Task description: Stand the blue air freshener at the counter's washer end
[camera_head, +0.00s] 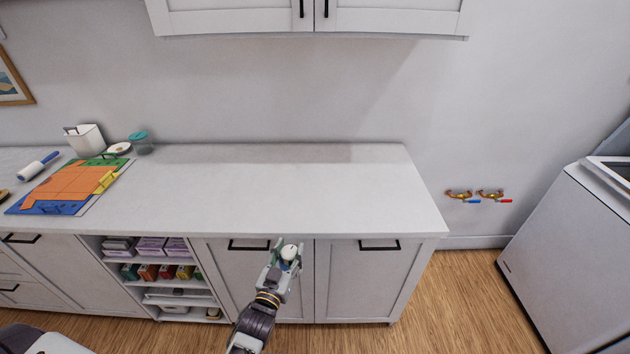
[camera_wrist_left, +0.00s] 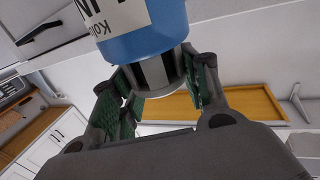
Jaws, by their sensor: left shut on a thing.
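The blue air freshener shows in the left wrist view (camera_wrist_left: 150,38) as a blue cylinder with a white label and a grey lower end. In the head view only its pale top (camera_head: 290,252) shows clearly; the fingers hide much of it. My left gripper (camera_head: 287,258) is shut on it, in front of the cabinet doors and apart from the counter's front edge. The green finger pads in the left wrist view (camera_wrist_left: 160,88) lie on either side of its grey end. The white counter (camera_head: 330,195) runs to a right end nearest the white machine (camera_head: 575,240). My right gripper is not in view.
The counter's middle and right are bare. At its left are a colourful folding board (camera_head: 75,185), a lint roller (camera_head: 38,166), a white bin (camera_head: 85,140) and a teal-lidded jar (camera_head: 141,143). Wall taps (camera_head: 475,195) sit right of the counter. Upper cabinets (camera_head: 310,17) hang above.

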